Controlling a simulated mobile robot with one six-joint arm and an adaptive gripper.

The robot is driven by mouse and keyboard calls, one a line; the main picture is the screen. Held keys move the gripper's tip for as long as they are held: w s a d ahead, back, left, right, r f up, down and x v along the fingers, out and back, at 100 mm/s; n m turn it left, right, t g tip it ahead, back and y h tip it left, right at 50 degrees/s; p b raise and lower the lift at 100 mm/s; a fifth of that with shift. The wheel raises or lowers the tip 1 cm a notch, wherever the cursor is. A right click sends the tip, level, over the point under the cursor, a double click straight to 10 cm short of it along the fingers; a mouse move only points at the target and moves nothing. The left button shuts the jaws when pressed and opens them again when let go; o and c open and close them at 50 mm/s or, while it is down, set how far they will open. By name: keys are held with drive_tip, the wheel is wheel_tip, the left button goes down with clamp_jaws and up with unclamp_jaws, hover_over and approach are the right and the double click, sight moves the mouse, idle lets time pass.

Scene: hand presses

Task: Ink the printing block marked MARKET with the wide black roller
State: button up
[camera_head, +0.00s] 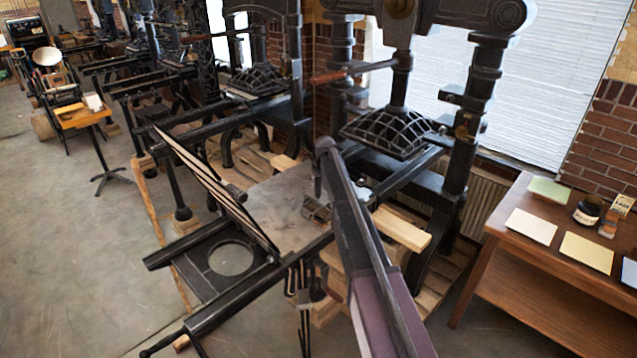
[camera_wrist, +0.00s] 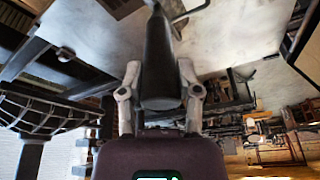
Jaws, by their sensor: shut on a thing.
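In the wrist view my gripper (camera_wrist: 160,68) is shut on a dark, thick handle (camera_wrist: 160,45), one finger on each side. A thin bent dark rod (camera_wrist: 190,10) shows near the handle's far end; the roller drum itself cannot be made out. In the head view my arm reaches over the press's flat grey bed (camera_head: 283,196). A small dark piece (camera_head: 316,208) shows on or just above the bed, beside my arm; I cannot tell what it is. No MARKET lettering is legible in either view, so I cannot pick out the printing block.
A slanted frame (camera_head: 215,185) stands raised left of the bed. The press's heavy ribbed platen (camera_head: 385,133) hangs behind it. A wooden table (camera_head: 510,258) at the right holds cards and a dark jar (camera_head: 588,209). More presses stand behind; open floor lies at the left.

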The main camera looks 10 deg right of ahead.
drive_tip(key=shift+r+p, duration=1.25)
drive_tip(key=shift+r, duration=0.2)
drive_tip(key=shift+f, duration=0.1)
